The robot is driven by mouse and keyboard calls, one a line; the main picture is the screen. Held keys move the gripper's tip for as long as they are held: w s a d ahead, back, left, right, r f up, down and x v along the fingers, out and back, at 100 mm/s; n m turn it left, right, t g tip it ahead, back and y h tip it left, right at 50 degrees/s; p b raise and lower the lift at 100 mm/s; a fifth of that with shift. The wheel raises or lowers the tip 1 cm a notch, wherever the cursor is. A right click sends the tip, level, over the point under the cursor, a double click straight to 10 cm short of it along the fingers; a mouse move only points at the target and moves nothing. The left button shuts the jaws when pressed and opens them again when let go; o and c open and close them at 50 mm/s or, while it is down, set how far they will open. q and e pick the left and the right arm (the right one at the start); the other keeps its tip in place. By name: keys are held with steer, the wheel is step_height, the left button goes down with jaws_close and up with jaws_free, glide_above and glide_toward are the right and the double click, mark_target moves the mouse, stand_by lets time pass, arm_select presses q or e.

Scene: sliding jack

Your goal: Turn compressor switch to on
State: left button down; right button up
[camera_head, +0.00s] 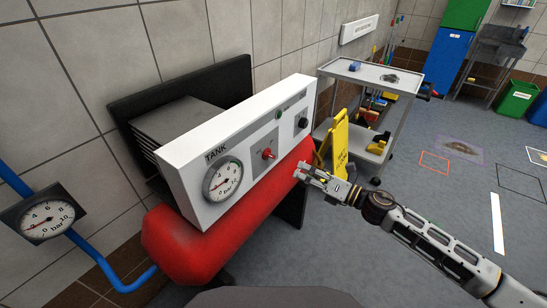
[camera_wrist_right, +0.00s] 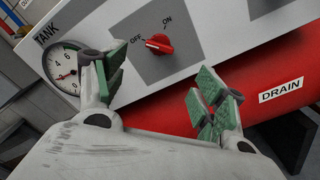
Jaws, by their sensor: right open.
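The compressor switch is a red knob (camera_head: 268,154) on a grey plate on the front of the white panel (camera_head: 187,155). In the right wrist view the knob (camera_wrist_right: 159,44) lies between the OFF and ON labels, with its pale mark toward OFF. My right gripper (camera_head: 304,173) is in front of the panel, to the right of the knob in the head view. In the right wrist view the gripper (camera_wrist_right: 160,82) has its green-padded fingers spread, with nothing between them and the knob beyond them. My left gripper does not show.
A TANK gauge (camera_head: 223,181) sits left of the knob; a black knob (camera_head: 303,122) sits right. The red tank (camera_head: 180,245) lies below the panel, with a DRAIN label (camera_wrist_right: 281,90). A yellow sign (camera_head: 340,145) and grey cart (camera_head: 365,73) stand behind my right gripper.

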mark_target(272, 157)
steer(key=shift+p+x, duration=0.4)
steer(key=shift+x, duration=5.85)
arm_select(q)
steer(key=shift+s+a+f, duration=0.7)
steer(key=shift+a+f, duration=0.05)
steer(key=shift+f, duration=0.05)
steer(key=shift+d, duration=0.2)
arm_select(e)
steer(key=shift+a, duration=0.1)
